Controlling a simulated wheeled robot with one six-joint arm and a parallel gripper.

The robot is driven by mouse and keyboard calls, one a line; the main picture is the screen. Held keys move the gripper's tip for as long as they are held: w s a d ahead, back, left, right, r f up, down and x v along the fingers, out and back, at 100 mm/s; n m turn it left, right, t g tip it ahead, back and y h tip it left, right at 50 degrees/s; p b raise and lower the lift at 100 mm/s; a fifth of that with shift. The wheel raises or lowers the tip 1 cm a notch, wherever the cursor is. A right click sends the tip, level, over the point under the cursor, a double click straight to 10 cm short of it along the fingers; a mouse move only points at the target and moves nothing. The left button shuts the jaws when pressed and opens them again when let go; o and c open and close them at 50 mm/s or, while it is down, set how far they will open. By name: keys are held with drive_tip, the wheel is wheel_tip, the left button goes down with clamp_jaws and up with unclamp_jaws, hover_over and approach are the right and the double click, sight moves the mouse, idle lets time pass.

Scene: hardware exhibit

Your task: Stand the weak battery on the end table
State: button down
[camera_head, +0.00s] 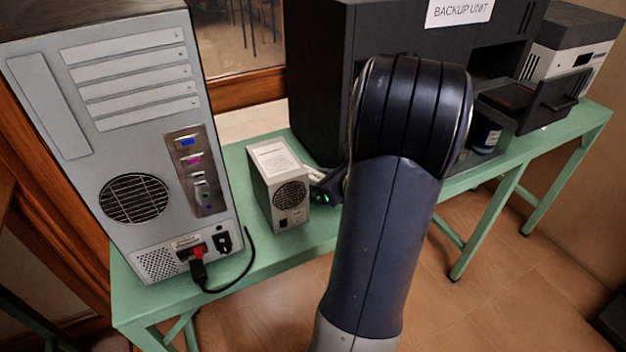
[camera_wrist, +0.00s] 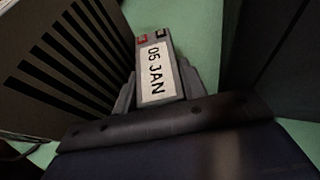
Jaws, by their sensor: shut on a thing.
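My gripper (camera_wrist: 157,82) is shut on a small grey battery (camera_wrist: 154,58) with a white "06 JAN" label and red and black terminals at one end. In the head view my gripper (camera_head: 328,187) is between the small beige box and the black cabinet; the battery cannot be made out there. Green tables (camera_head: 285,258) stand in a row. I cannot tell which one is the end table. The battery is over a green top in the wrist view; whether it touches is unclear.
A grey computer tower (camera_head: 110,130) with a black cable and a small beige vented box (camera_head: 280,190) stand left. The black cabinet (camera_head: 318,80) labelled "BACKUP UNIT" has an open flap (camera_head: 545,102). A grey-and-white machine (camera_head: 570,50) stands far right.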

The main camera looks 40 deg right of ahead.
sight(315, 175)
wheel_tip(315, 175, up, 6)
drive_tip(key=shift+r+p, duration=0.1)
drive_tip(key=shift+p, duration=0.65)
drive_tip(key=s+a, duration=0.2)
drive_tip(key=s, duration=0.7)
drive_tip(key=s+a, duration=0.2)
drive_tip(key=s, duration=0.8)
drive_tip(key=shift+a, duration=0.3)
drive_tip(key=shift+s, duration=0.1)
